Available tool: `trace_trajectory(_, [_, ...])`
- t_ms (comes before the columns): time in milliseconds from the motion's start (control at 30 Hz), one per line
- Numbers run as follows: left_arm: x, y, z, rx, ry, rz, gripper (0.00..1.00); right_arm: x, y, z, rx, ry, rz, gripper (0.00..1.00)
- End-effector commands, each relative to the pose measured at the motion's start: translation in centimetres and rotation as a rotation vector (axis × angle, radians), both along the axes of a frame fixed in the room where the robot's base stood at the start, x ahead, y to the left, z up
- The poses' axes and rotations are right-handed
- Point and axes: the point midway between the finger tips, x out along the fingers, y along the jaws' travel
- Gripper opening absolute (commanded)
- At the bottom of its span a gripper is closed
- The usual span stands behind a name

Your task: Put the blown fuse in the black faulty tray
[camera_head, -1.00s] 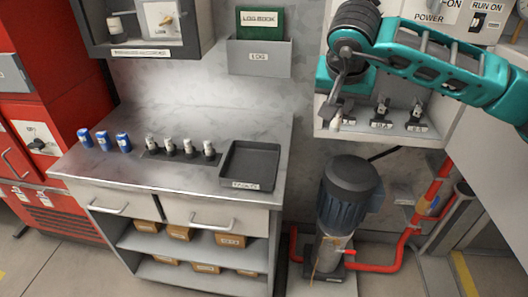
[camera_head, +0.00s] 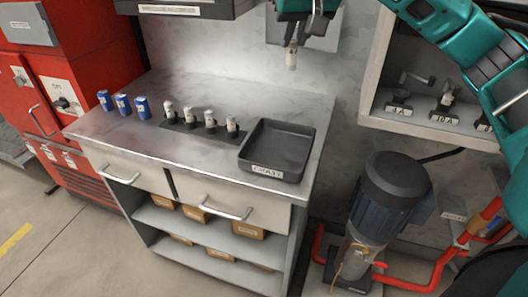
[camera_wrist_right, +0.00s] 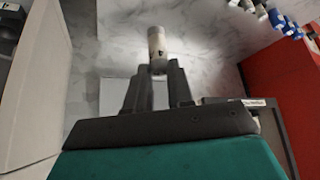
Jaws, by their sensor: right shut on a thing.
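My right gripper (camera_head: 292,42) is at the top of the head view, above and behind the tray. It is shut on a small pale fuse (camera_head: 292,58), which hangs below the fingers over the back of the counter. In the right wrist view the fuse (camera_wrist_right: 157,45) stands between the two dark fingertips, with a dark mark on its pale body. The black faulty tray (camera_head: 308,148) sits at the counter's right end, empty, with a partly readable label on its front. My left gripper is not in view.
A row of several pale fuses (camera_head: 210,119) stands in a dark holder left of the tray. Several blue cylinders (camera_head: 123,104) stand farther left. The open fuse box (camera_head: 375,90) is on the wall at right, above a pump (camera_head: 395,180). A cabinet (camera_head: 190,8) overhangs the counter.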

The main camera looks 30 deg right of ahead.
Motion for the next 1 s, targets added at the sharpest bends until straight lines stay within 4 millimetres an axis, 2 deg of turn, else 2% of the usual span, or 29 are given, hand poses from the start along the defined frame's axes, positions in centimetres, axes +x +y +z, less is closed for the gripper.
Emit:
trace_trajectory(133, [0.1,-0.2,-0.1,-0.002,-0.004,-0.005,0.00,0.0,0.0,-0.1,-0.001,-0.003,0.018,0.00])
trace_trajectory(233, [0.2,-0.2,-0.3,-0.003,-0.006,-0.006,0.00,0.0,0.0,-1.4,-0.002,0.000,0.021,0.00])
trace_trajectory(500, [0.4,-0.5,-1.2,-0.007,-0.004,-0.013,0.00,-0.1,-0.1,-8.6,-0.003,0.003,0.020,0.00])
trace_trajectory(700, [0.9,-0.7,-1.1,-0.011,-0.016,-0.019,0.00,-0.1,-0.1,-13.4,-0.001,0.001,0.019,0.00])
trace_trajectory(800, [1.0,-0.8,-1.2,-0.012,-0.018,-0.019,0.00,-0.1,0.0,-14.8,-0.001,-0.001,0.021,0.00])
trace_trajectory(1000, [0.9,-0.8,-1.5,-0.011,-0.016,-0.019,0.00,0.0,0.0,-16.1,-0.001,-0.003,0.020,0.00])
